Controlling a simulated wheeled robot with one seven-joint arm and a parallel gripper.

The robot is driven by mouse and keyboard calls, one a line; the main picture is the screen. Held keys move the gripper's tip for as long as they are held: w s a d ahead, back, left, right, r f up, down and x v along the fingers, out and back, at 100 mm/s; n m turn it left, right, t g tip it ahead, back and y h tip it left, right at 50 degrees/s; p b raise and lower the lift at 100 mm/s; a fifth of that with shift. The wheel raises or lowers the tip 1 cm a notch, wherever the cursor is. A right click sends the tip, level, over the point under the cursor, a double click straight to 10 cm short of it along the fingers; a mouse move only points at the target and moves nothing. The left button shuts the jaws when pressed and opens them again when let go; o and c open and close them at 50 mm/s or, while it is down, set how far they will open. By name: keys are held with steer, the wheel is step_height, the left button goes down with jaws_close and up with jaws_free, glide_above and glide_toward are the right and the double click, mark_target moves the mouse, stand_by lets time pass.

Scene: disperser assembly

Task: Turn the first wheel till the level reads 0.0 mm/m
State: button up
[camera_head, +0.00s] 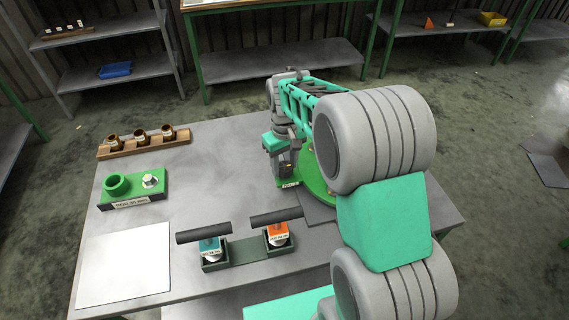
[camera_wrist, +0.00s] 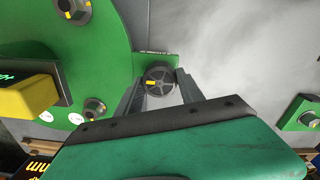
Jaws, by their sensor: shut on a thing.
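The wheel (camera_wrist: 160,80) is a small dark spoked handwheel with a yellow mark, at the edge of a green round base plate (camera_wrist: 105,50) in the wrist view. My gripper (camera_wrist: 159,88) has a finger on each side of the wheel and is shut on it. A yellow block with a dark display (camera_wrist: 28,98), seemingly the level, shows at the left edge. Its green characters are cut off, so I cannot read the level. In the head view my arm covers most of the green plate (camera_head: 314,178), and the wheel is hidden.
Bolts with nuts (camera_wrist: 95,108) stand on the plate near the wheel. On the table (camera_head: 215,150) are a wooden rack of brown pots (camera_head: 145,147), a green block (camera_head: 135,190), a white sheet (camera_head: 125,265) and two dark-handled tools in a holder (camera_head: 248,251). Shelves stand behind.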

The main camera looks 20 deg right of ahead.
steer(key=shift+m, duration=0.5)
steer(key=m, duration=0.2)
steer(key=shift+m, duration=0.4)
steer(key=m, duration=0.3)
steer(key=shift+m+b, duration=0.3)
steer(key=shift+b, duration=0.1)
steer(key=m, duration=0.3)
steer(key=shift+m, duration=2.2)
steer(key=o, duration=1.4)
